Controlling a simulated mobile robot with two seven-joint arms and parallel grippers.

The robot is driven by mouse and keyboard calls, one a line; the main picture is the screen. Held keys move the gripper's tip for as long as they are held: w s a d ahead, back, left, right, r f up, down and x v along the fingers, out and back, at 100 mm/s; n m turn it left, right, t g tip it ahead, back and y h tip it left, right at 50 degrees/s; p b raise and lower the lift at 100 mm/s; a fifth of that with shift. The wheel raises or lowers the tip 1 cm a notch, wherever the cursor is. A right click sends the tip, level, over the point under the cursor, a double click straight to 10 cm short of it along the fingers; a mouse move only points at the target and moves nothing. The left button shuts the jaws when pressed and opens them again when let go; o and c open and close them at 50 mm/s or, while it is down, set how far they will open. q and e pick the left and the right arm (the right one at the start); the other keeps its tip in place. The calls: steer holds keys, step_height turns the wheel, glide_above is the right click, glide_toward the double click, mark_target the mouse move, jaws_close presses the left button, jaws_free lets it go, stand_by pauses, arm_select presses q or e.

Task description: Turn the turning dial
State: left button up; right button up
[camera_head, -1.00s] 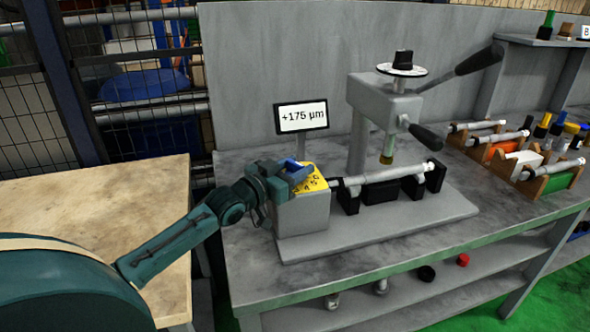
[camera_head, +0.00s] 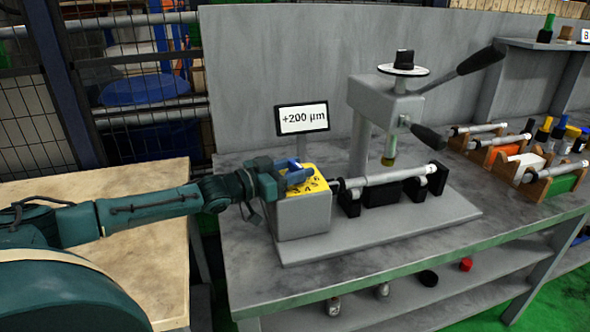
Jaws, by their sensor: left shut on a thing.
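The turning dial (camera_head: 316,184) has a yellow numbered face and sits on top of a grey block (camera_head: 302,215) at the left end of the machine. My left gripper (camera_head: 298,174) reaches in from the left over the dial's top. Its blue fingers are shut on the dial, and they hide its middle and part of its face. The small display (camera_head: 302,118) behind the block reads +200 µm. My right gripper is not in view.
A white cylindrical workpiece (camera_head: 394,176) lies in black supports right of the block. A grey press (camera_head: 385,105) with black-gripped levers stands behind it. Wooden racks (camera_head: 510,168) with rods stand at the right. The bench front is clear.

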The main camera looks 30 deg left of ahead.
arm_select(q)
steer(key=shift+r, duration=0.1)
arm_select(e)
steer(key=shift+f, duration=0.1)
arm_select(q)
steer(key=o, duration=1)
steer(key=shift+s+a+f, duration=0.2)
steer(key=shift+s+a, duration=0.15)
steer(key=shift+s, duration=0.25)
steer(key=p+v, duration=0.3)
steer(key=v, duration=0.8)
steer(key=shift+s+a+r, duration=0.2)
steer(key=shift+s, duration=0.1)
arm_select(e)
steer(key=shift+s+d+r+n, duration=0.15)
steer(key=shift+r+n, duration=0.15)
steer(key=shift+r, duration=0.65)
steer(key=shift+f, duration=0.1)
